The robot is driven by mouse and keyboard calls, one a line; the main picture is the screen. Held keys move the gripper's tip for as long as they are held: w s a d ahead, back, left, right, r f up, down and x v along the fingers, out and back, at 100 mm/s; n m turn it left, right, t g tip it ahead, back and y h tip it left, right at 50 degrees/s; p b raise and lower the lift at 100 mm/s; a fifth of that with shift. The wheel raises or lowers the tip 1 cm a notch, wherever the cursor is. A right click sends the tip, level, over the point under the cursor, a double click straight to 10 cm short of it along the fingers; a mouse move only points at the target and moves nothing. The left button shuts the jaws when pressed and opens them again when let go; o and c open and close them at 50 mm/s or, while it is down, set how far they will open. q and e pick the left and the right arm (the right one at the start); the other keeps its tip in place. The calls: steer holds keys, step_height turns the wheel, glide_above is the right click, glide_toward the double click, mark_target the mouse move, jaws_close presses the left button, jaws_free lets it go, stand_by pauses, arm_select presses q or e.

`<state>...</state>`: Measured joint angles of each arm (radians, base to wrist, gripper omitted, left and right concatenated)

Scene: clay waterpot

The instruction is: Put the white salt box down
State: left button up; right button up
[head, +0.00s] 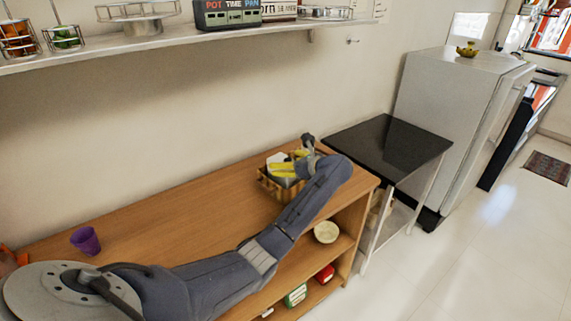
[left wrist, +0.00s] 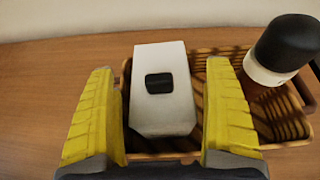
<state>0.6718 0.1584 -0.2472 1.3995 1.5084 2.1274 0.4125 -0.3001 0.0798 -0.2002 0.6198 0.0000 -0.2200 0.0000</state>
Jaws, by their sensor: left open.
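The white salt box (left wrist: 163,100), with a dark patch on its face, stands at the left end of a slatted wooden basket (left wrist: 150,157) in the left wrist view. My left gripper (left wrist: 160,68) is open, with one yellow finger on each side of the box and a visible gap to each. In the head view the white box (head: 279,157) shows partly behind my left gripper (head: 291,164), over the basket (head: 270,187) on the wooden shelf unit. The underside of the box is hidden. My right gripper is not in view.
A jar with a black lid (left wrist: 285,45) stands at the basket's right side. A purple cup (head: 85,240) stands on the wooden top (head: 190,215), which is otherwise largely clear. A black-topped table (head: 388,148) and a fridge (head: 440,110) are to the right. A wall shelf (head: 170,42) runs above.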

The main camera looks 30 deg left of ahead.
arm_select(q)
steer(key=v, duration=1.1)
steer(key=shift+d+r, duration=0.15)
steer(key=shift+r, duration=0.05)
